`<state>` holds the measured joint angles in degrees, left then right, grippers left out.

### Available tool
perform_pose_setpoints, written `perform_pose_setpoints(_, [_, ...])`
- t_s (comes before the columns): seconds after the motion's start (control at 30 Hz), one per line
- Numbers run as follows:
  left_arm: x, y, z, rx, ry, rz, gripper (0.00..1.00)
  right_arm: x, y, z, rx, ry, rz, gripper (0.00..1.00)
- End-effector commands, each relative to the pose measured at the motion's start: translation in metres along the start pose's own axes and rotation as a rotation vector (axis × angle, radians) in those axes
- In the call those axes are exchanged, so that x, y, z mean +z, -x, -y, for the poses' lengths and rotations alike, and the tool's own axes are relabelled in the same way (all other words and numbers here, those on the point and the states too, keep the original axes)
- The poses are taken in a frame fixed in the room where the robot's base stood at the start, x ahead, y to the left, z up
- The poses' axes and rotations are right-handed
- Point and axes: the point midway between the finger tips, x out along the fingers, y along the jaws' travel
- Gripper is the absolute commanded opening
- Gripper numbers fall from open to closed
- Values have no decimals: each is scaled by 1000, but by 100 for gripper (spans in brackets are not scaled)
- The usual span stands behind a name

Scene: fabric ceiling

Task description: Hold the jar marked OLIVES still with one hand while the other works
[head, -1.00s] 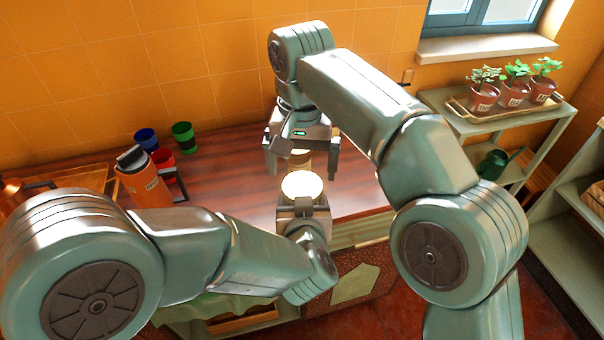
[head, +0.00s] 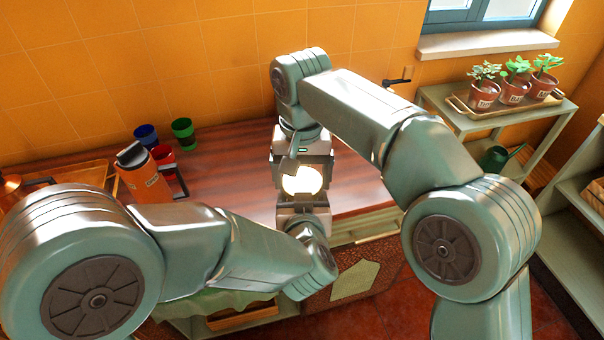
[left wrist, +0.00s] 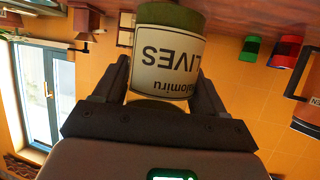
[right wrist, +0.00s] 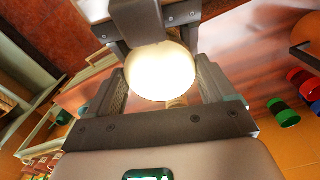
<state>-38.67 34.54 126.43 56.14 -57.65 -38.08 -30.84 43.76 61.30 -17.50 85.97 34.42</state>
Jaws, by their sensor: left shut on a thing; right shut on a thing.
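The OLIVES jar (left wrist: 168,60) appears upside down in the left wrist view, with a cream label and green glass or contents. Its pale round lid (head: 302,180) shows from above in the head view and brightly lit in the right wrist view (right wrist: 160,72). My left gripper (head: 303,208) is shut on the jar's body from the near side; its fingers flank the jar in the left wrist view. My right gripper (head: 302,170) comes down from above and behind, shut on the lid with a finger on either side. The jar's lower part is hidden in the head view.
On the wooden counter (head: 230,175) at left are an orange jug (head: 145,180) and blue (head: 146,136), green (head: 183,133) and red (head: 163,156) cups. A side shelf at right holds potted plants (head: 515,90) on a tray. The counter right of the jar looks clear.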

Motion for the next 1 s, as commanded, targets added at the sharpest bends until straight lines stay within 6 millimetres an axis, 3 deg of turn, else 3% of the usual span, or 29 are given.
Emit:
perform_pose_setpoints(0.2, [-1, 0, -1, 2, -1, -2, 0, 0, 1, 0, 0, 452, -1, 47])
perform_pose_setpoints(0.33, [-1, 0, -1, 2, -1, -2, 0, 0, 1, 0, 0, 655, -1, 47])
perform_pose_setpoints(0.7, [-1, 0, -1, 2, -1, -2, 0, 0, 1, 0, 0, 741, -1, 47])
perform_pose_setpoints(0.73, [-1, 0, -1, 2, -1, -2, 0, 0, 1, 0, 0, 740, -1, 87])
perform_pose_setpoints(0.77, [-1, 0, -1, 2, -1, -2, 0, 0, 1, 0, 0, 740, 0, 97])
perform_pose_setpoints(1.0, [-1, 0, -1, 2, -1, -3, 0, 1, 1, 1, -1, 740, 1, 100])
